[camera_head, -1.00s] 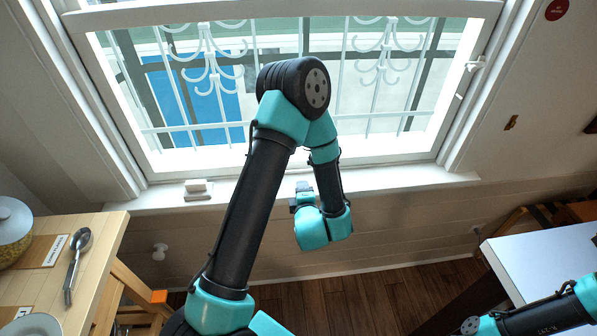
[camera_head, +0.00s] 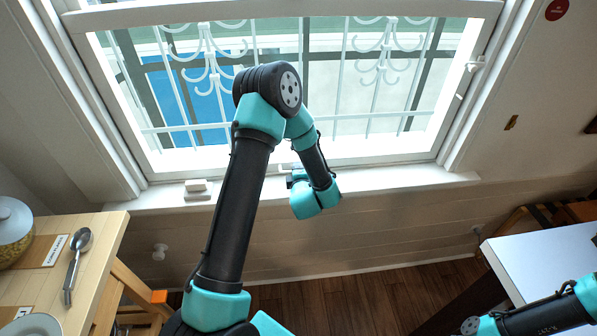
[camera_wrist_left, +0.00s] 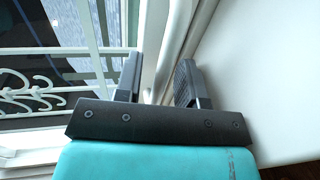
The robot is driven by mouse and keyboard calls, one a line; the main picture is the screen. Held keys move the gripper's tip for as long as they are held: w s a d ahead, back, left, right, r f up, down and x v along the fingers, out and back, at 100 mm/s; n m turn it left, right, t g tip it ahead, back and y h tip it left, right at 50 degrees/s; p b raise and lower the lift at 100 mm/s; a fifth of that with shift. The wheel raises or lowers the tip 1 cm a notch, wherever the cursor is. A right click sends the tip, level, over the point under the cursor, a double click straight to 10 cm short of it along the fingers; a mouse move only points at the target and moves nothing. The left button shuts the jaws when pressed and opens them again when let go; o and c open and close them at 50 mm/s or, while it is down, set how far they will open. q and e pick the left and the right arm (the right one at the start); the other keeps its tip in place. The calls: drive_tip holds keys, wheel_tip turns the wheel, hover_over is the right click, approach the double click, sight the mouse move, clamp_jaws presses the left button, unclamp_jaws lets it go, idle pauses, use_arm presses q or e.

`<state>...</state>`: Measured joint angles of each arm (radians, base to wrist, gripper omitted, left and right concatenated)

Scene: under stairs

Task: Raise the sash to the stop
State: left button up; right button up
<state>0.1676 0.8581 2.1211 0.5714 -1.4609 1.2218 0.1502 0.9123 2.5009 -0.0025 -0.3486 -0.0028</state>
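The white-framed window sash (camera_head: 385,159) fills the upper middle of the head view, with its bottom rail just above the sill. White scrolled ironwork shows behind it. My left arm crosses in front of the sash. My left gripper (camera_head: 296,180) is low at the bottom rail, its fingertips mostly hidden in the head view. In the left wrist view, the two dark fingers of the left gripper (camera_wrist_left: 158,82) stand apart, with a white rail showing beyond and between them. I cannot tell whether they touch it. My right gripper is out of view.
The white sill (camera_head: 400,180) runs below the sash, with a small white block (camera_head: 197,187) on it. A white catch (camera_head: 475,63) sits on the right jamb. A wooden table (camera_head: 95,250) is at left, a white table (camera_head: 540,262) at right.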

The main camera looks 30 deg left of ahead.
use_arm(q)
clamp_jaws()
drive_tip(key=shift+r, duration=0.1)
idle(0.4)
